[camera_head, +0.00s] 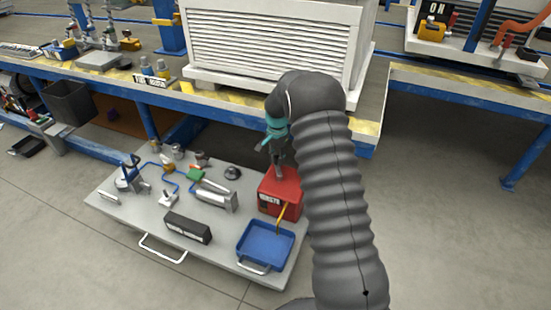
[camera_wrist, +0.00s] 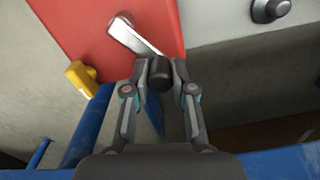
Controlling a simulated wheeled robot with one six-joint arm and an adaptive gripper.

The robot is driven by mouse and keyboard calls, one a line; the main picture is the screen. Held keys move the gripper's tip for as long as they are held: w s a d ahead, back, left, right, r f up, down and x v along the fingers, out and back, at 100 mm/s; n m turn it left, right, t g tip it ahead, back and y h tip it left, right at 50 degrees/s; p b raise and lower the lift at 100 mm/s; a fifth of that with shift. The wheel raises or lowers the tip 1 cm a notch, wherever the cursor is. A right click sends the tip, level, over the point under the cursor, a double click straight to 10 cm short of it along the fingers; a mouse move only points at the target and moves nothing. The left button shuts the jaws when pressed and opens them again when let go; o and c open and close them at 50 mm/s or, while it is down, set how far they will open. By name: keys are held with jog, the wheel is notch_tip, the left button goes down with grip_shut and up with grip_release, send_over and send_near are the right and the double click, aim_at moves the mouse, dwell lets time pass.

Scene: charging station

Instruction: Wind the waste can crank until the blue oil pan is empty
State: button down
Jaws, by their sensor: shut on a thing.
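The red waste can (camera_head: 275,182) stands on the grey board, with a dark lettered label on its front. A metal crank arm (camera_wrist: 132,37) lies across its red top in the wrist view and ends in a dark knob (camera_wrist: 159,75). My gripper (camera_wrist: 160,78) is shut on that knob; in the head view my gripper (camera_head: 279,165) is above the can, partly hidden by my arm. The blue oil pan (camera_head: 266,242) sits in front of the can. A yellow hose (camera_head: 282,214) runs from the can to the pan. Its inside looks blue; I cannot tell any oil level.
The grey board (camera_head: 150,214) also carries a dark labelled box (camera_head: 188,228), a metal cylinder (camera_head: 214,196) and several small fittings. A workbench with a yellow-striped edge (camera_head: 225,105) stands behind, bearing a white louvred cabinet (camera_head: 268,45). The floor in front is clear.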

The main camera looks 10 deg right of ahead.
jog(key=shift+s+d, duration=0.1)
dwell(0.5)
jog(key=c, duration=0.9)
grip_release()
jog(key=shift+c, duration=0.2)
notch_tip(320, 180, up, 12)
